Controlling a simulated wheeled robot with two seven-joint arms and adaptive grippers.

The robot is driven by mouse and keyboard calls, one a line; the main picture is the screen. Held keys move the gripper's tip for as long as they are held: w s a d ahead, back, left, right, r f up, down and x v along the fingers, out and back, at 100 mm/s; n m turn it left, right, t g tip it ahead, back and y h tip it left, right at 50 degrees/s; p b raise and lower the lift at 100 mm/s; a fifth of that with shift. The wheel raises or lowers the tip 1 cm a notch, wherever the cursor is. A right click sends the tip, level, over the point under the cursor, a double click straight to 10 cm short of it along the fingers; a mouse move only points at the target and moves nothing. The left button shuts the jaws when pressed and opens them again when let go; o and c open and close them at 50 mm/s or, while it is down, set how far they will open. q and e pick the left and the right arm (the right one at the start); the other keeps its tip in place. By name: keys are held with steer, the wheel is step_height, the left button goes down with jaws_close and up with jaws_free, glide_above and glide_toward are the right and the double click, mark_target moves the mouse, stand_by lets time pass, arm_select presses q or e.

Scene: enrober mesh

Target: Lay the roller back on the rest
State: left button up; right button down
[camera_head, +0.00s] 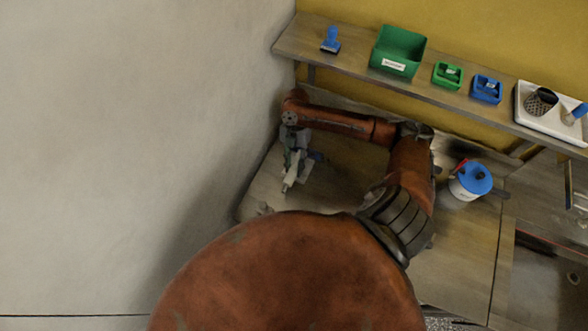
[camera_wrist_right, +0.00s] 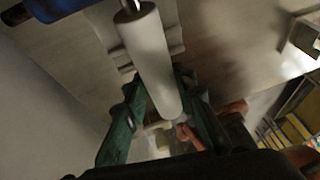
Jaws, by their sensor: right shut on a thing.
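The roller has a white sleeve (camera_wrist_right: 150,60), a thin metal rod and a blue handle (camera_wrist_right: 60,8). My right gripper (camera_wrist_right: 158,100) is shut on the roller, with the sleeve between its green fingers in the right wrist view. In the head view the right gripper (camera_head: 293,160) points down over the left end of the worktop, and the roller is small and partly hidden there. Pale bars (camera_wrist_right: 172,42) lie behind the sleeve in the wrist view; they may be the rest, and I cannot tell whether the roller touches them. My left gripper is not in view.
The worktop (camera_head: 262,190) meets a grey wall at left. A white tub with a blue lid (camera_head: 474,178) stands to the right. A shelf (camera_head: 345,60) behind carries a blue stamp-like item (camera_head: 331,40), a green bin (camera_head: 398,50), small boxes and a white tray (camera_head: 545,127).

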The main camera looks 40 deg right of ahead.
mark_target(295, 160)
steer(key=shift+r, duration=0.15)
steer(key=shift+f, duration=0.3)
steer(key=shift+f, duration=0.25)
steer(key=c, duration=1.6)
jaws_free()
steer(key=v, duration=0.8)
steer(key=shift+a+r+b, duration=0.1)
steer(key=shift+r+b, duration=0.2)
steer(key=shift+s, duration=0.1)
